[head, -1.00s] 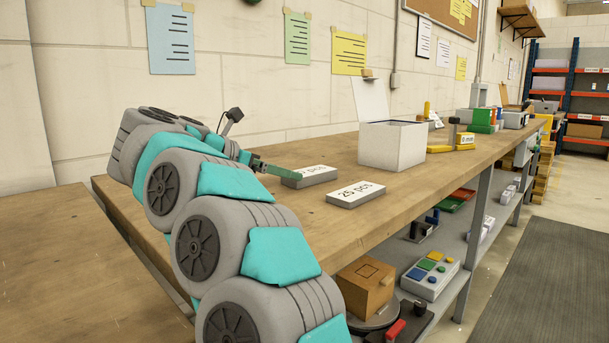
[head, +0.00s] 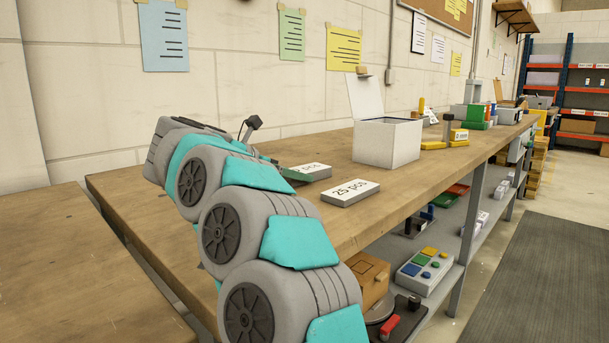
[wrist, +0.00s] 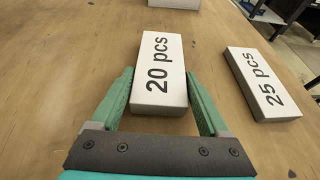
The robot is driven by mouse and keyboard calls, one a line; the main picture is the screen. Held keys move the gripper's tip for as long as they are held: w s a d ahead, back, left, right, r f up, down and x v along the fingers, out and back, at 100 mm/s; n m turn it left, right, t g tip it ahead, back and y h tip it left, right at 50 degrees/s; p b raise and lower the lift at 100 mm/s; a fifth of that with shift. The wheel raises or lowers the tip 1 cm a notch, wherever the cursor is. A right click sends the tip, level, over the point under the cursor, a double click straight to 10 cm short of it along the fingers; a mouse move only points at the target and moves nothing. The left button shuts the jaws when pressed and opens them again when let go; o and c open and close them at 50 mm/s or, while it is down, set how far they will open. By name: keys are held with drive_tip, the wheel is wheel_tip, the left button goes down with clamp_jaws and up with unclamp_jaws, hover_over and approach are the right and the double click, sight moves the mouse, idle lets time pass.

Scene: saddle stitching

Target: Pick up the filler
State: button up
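Two flat white-topped grey blocks with printed labels lie on the wooden bench. The "20 pcs" block (wrist: 158,82) is in the middle of the wrist view; in the head view the block (head: 312,170) is partly covered by my gripper. The "25 pcs" block (wrist: 262,85) lies to its right, and shows whole in the head view (head: 350,192). My gripper (wrist: 159,76) is open, with its green fingers on either side of the near part of the "20 pcs" block. Whether a finger touches it I cannot tell. In the head view one finger (head: 294,173) shows beside the block.
An open white box (head: 387,145) stands farther along the bench (head: 250,245). Yellow, green and grey items stand beyond it. The bench left of the blocks is clear.

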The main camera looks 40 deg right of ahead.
drive_tip(key=c, duration=0.9)
drive_tip(key=shift+r, duration=0.1)
